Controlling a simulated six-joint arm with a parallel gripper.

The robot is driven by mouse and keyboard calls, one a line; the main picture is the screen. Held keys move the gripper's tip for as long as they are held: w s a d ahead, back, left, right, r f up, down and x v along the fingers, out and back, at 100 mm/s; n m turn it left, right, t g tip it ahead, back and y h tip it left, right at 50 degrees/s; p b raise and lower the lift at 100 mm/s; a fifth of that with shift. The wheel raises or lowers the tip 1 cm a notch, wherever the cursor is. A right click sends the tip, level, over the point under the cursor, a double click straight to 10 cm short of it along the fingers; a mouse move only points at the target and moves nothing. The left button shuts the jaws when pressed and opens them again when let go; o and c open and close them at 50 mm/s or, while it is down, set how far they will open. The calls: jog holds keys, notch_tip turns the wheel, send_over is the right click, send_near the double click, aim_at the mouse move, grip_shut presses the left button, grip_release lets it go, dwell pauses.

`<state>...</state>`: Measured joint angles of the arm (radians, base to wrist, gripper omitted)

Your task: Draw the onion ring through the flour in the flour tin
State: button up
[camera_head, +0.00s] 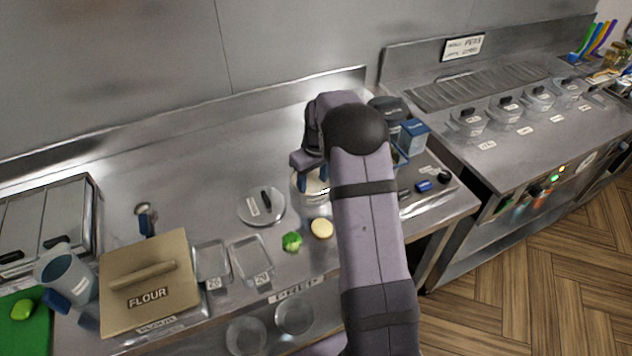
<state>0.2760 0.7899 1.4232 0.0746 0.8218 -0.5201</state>
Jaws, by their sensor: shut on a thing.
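My gripper (313,181) is shut, with blue fingertips, at the top of a round, lidless metal pot (312,197). Something pale shows between the fingertips; I cannot tell whether it is the onion ring or the pot's contents. My arm hides part of the pot. The flour tin stands at the front left; its tan lid (172,255), marked FLOUR, covers it, so no flour shows. A pale yellow round piece (321,228) lies on the bench just in front of the pot. I cannot make out a hole in it.
A round lid (254,206) lies left of the pot. Green broccoli (292,242) and two shallow trays (250,258) are in front. A blue box (414,137) stands right of my arm. The back of the bench is clear.

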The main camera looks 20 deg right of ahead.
jog(key=shift+a, duration=0.25)
jog(key=shift+d, duration=0.5)
jog(key=shift+r, duration=0.15)
notch_tip(320, 180, up, 8)
jog(key=p, duration=0.6)
dwell(0.5)
notch_tip(320, 180, up, 3)
jog(key=shift+f+p, duration=0.1)
jog(key=shift+p, duration=1.1)
